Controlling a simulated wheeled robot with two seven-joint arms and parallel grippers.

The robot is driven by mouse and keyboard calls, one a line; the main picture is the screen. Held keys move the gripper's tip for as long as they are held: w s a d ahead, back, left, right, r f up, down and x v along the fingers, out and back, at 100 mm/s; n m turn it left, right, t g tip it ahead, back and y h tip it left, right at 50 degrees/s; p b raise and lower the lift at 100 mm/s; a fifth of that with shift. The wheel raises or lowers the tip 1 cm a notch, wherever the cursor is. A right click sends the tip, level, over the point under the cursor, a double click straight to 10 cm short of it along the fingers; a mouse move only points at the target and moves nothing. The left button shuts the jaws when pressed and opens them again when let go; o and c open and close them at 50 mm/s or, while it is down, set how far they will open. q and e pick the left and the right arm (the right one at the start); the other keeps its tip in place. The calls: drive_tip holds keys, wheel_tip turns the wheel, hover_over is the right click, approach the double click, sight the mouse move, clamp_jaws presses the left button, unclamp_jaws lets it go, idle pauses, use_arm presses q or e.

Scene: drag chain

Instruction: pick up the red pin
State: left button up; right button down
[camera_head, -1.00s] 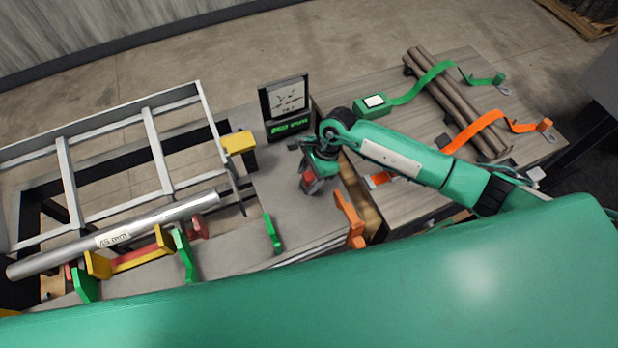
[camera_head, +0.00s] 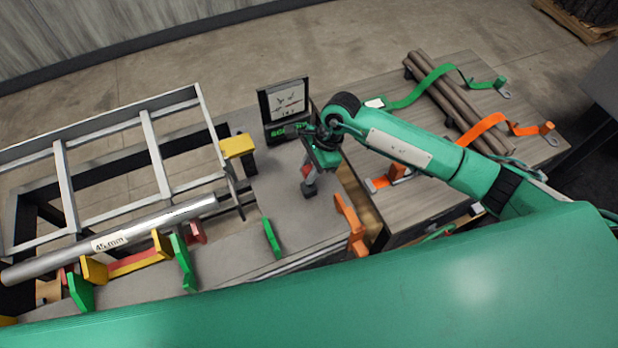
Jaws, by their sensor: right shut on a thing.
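My right gripper (camera_head: 309,189) hangs over the grey table top, in front of the small black display stand. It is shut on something. A small red piece (camera_head: 306,171) shows at its jaws and looks to be the red pin, mostly hidden by the gripper. Whether it is clear of the table cannot be told. My left gripper is not in view.
A silver tube (camera_head: 160,226) lies across coloured supports beside a metal frame (camera_head: 148,130) at left. The display stand (camera_head: 285,104) is close behind the gripper. An orange bracket (camera_head: 350,222) stands at the table's right edge. Brown logs (camera_head: 455,105) and straps lie on the right table.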

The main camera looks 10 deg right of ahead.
sight(309, 168)
wheel_tip(309, 168, up, 15)
drive_tip(key=b, duration=0.3)
drive_tip(key=shift+b, duration=0.3)
drive_tip(key=c, duration=1.7)
unclamp_jaws()
drive_tip(key=shift+c, duration=0.2)
clamp_jaws()
drive_tip(key=w+a+r+b, duration=0.1)
drive_tip(key=w+a+b, duration=0.1)
drive_tip(key=w+a, duration=0.3)
drive_tip(key=w+a+r+b, duration=0.2)
drive_tip(key=w+a, duration=0.3)
drive_tip(key=a, duration=0.5)
drive_tip(key=shift+w+a+r+b, duration=0.15)
drive_tip(key=shift+r+b, duration=0.05)
drive_tip(key=shift+b, duration=0.2)
